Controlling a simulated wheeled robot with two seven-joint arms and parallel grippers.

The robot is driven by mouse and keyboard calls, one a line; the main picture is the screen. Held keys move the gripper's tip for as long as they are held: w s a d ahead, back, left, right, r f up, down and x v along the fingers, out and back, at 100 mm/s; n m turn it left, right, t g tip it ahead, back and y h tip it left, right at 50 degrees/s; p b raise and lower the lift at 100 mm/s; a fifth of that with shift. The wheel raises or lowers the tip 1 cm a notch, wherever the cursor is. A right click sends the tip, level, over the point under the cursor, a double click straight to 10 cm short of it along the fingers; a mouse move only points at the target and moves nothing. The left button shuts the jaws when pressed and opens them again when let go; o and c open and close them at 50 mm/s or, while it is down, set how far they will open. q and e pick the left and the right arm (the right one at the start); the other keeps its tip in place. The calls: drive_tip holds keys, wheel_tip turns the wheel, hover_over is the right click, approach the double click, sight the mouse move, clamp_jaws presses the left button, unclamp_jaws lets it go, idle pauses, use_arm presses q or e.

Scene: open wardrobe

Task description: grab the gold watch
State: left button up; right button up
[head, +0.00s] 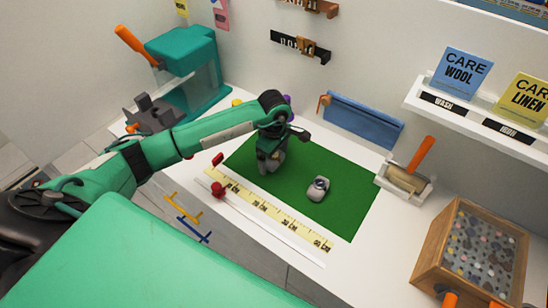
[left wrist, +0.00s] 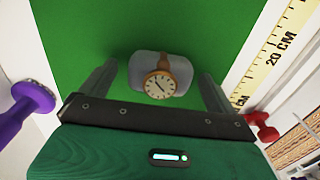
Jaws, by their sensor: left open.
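The gold watch (left wrist: 159,84) has a white round dial and a tan-gold strap. It sits on a pale grey rounded holder (left wrist: 147,62) on the green mat. In the head view, a grey holder (head: 315,194) with a small round watch on top stands on the mat; the strap colour is unclear there. My left gripper (head: 266,163) points down over the mat, left of and apart from that holder. In the left wrist view my left gripper (left wrist: 158,90) is open, with the watch framed between its fingers and nothing gripped. My right gripper is out of view.
A yellow measuring tape (head: 265,207) and red knob-like piece (head: 218,190) lie along the mat's near edge. A purple piece (left wrist: 32,97) is beside the mat. A brush in a tray (head: 405,180) and wooden box (head: 470,255) stand right. The mat's right part is clear.

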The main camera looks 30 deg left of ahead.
use_arm(q)
drive_tip(key=c, duration=1)
drive_tip(key=shift+c, duration=0.5)
drive_tip(key=shift+r, duration=0.1)
